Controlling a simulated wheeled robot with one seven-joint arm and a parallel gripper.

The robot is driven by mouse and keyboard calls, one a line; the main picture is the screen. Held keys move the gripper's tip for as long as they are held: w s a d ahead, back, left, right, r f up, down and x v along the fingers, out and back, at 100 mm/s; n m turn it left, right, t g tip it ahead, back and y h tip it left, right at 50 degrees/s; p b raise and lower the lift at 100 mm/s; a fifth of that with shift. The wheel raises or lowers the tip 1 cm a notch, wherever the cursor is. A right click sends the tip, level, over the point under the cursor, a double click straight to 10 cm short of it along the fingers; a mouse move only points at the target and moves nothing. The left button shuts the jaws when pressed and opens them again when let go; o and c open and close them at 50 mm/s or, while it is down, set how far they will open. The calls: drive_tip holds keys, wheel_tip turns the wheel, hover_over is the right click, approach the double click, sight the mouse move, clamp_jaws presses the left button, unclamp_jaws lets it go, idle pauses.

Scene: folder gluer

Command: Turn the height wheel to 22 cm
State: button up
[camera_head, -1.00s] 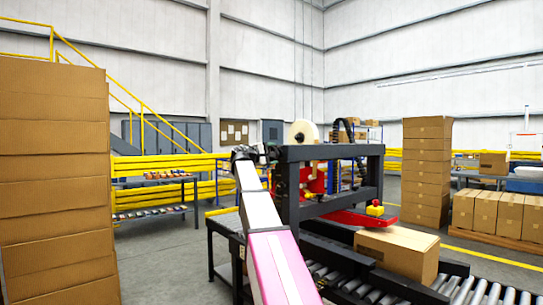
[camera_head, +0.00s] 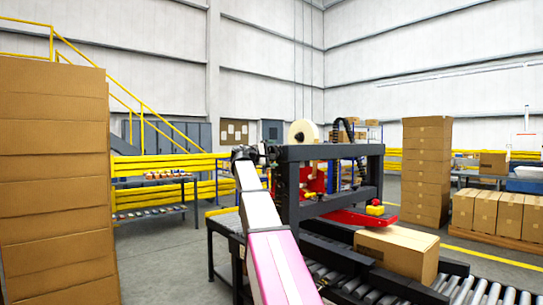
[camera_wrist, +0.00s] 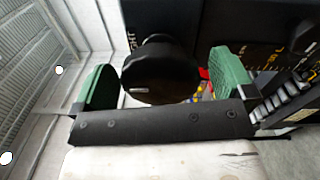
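The height wheel, a round black knob (camera_wrist: 160,75), shows in the wrist view between the two green finger pads of my gripper (camera_wrist: 165,80). The pads stand on either side of it with narrow gaps, and I see no clear contact. My gripper is open. In the head view my gripper (camera_head: 254,154) is at the upper left of the black machine frame (camera_head: 335,151), and the wheel cannot be made out there. A dark scale plate with yellow marks (camera_wrist: 262,54) is partly visible behind the right pad; its reading is too small to tell.
A cardboard box (camera_head: 398,252) sits on the roller conveyor (camera_head: 480,292) under the machine's right side. A tape roll (camera_head: 303,132) stands on top of the frame. Tall stacked cardboard (camera_head: 55,185) is at the left. Floor between the stack and the machine is clear.

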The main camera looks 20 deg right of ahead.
drive_tip(key=shift+a, duration=0.1)
drive_tip(key=v, duration=1)
drive_tip(key=shift+s+a, duration=0.2)
drive_tip(key=shift+a, duration=0.05)
drive_tip(key=s+a+f+g+y, duration=0.1)
drive_tip(key=s+f+y, duration=0.2)
drive_tip(key=f, duration=1.1)
drive_tip(key=s+a+f+m+y, duration=0.1)
drive_tip(key=s+f+y, duration=0.15)
drive_tip(key=f, duration=1.15)
drive_tip(key=s+a+f+g+y, duration=0.15)
drive_tip(key=f+y, duration=0.25)
drive_tip(key=f, duration=1)
drive_tip(key=s+a+f+m+g+y, duration=0.2)
drive_tip(key=s+a+f+y, duration=0.2)
drive_tip(key=s+f, duration=0.7)
drive_tip(key=s+a+f+m+g+y, duration=0.1)
drive_tip(key=s+a+f, duration=0.4)
drive_tip(key=s+f, duration=0.6)
wheel_tip(320, 180, down, 4)
drive_tip(key=m+y, duration=0.1)
drive_tip(key=y, duration=0.1)
drive_tip(key=shift+s+f+m+g+y, duration=0.25)
drive_tip(key=shift+s+m+g+y, duration=0.05)
drive_tip(key=shift+m+g+y, duration=0.1)
drive_tip(key=shift+a, duration=0.15)
